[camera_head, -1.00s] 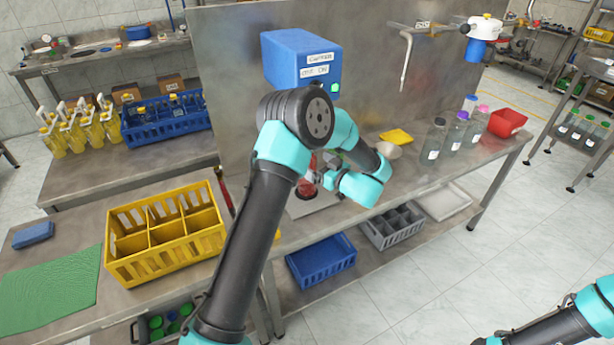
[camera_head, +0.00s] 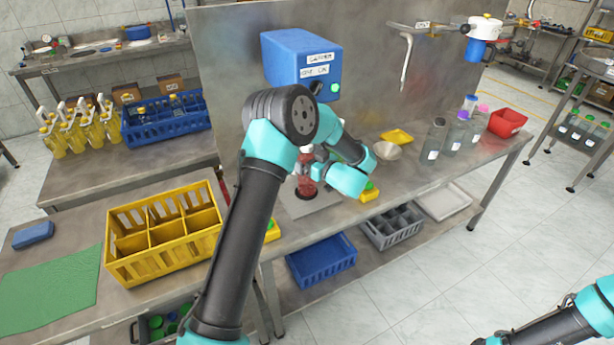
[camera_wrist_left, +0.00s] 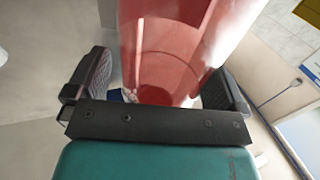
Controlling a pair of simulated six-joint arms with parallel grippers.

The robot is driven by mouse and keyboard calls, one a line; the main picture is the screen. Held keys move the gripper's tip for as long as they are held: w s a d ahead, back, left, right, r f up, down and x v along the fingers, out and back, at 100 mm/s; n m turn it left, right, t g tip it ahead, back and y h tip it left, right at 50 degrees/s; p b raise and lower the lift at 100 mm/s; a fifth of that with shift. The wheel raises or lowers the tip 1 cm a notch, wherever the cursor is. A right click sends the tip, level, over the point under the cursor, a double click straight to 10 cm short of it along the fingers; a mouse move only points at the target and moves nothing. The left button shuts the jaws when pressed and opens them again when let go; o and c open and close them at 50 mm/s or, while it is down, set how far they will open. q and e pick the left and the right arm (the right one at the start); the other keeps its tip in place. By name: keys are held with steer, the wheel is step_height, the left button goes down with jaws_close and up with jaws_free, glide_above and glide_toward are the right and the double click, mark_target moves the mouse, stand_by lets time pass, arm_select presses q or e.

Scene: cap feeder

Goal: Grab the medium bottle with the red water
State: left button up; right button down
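The bottle with red water (camera_head: 304,163) stands upright on a pale plate under the blue capper box, partly hidden by my left gripper. In the left wrist view the clear red bottle (camera_wrist_left: 170,65) fills the space between the fingers. My left gripper (camera_head: 316,170) reaches it from the right, low on the table. Its fingers (camera_wrist_left: 160,85) are apart, one on each side of the bottle. A narrow gap shows at the left finger; the right finger looks close to or against the bottle. My right gripper is out of view; only its arm shows at bottom right.
The blue capper box (camera_head: 302,65) hangs just above and behind. A yellow divided crate (camera_head: 165,264) stands at left.

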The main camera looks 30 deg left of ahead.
mark_target(310, 152)
arm_select(q)
jaws_close()
stand_by(0.8)
steer(key=shift+r, duration=0.1)
steer(key=shift+r, duration=0.55)
steer(key=shift+s+d+r, duration=0.15)
steer(key=shift+s+r, duration=0.05)
steer(key=shift+r, duration=0.4)
steer(key=shift+s+d+r, duration=0.1)
steer(key=shift+s+r, duration=0.1)
steer(key=shift+r, duration=0.4)
steer(key=s+d+r, duration=0.1)
steer(key=s+d, duration=0.6)
steer(key=s, duration=0.6)
steer(key=shift+d+r, duration=0.15)
steer(key=shift+d, duration=0.25)
